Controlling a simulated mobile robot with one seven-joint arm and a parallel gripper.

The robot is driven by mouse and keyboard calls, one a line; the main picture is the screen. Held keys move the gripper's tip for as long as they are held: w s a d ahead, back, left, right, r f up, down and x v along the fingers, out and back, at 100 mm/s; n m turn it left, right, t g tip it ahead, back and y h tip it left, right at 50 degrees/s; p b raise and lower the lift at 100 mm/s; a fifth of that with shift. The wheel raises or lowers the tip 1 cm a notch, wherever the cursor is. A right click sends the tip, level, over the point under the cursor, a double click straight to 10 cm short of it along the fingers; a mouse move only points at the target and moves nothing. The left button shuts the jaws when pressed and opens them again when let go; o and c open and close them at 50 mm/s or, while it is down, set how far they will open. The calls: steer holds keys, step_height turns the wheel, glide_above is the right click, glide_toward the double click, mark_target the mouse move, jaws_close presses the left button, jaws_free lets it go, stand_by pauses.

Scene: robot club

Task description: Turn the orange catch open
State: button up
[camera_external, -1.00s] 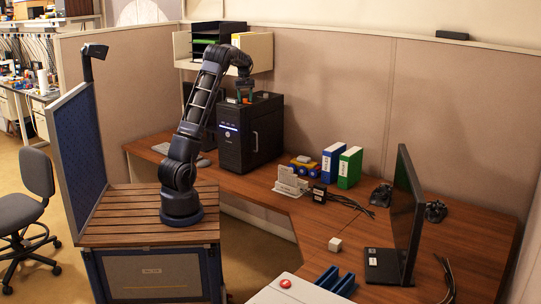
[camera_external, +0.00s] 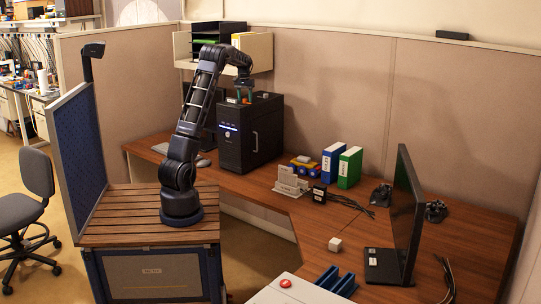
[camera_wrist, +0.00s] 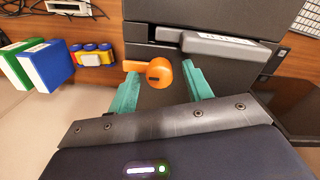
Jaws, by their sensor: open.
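The orange catch (camera_wrist: 159,73) is on the dark face of the black computer case (camera_external: 234,150). It has a round hub and a short lever pointing left in the wrist view. My gripper (camera_wrist: 162,84) is open, with its teal fingers on either side of the catch. The left finger is close to the lever and the right finger is beside the hub; I cannot tell whether either touches. In the external view my gripper (camera_external: 243,92) is over the top of the case, where the catch is too small to make out clearly.
A grey handle or latch bar (camera_wrist: 220,45) lies close to the catch. Blue (camera_external: 331,164) and green (camera_external: 349,167) binders and a toy with yellow and blue parts (camera_external: 304,166) stand on the desk right of the case. A shelf (camera_external: 253,51) hangs behind the arm.

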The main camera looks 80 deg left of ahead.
steer(key=m, duration=0.9)
steer(key=shift+m, duration=0.4)
steer(key=shift+r+m, duration=0.2)
steer(key=shift+m, duration=0.2)
step_height(320, 180, up, 11)
steer(key=w+d+r, duration=0.1)
steer(key=w+d, duration=0.2)
steer(key=d, duration=0.5)
steer(key=w+d+r, duration=0.2)
steer(key=w+d, duration=0.1)
steer(key=d, duration=0.5)
steer(key=w+d+r, duration=0.1)
steer(key=w+d, duration=0.2)
steer(key=d, duration=0.6)
steer(key=shift+w+r+t+y, duration=0.2)
steer(key=shift+r+t+y, duration=0.1)
steer(key=shift+r+t, duration=0.1)
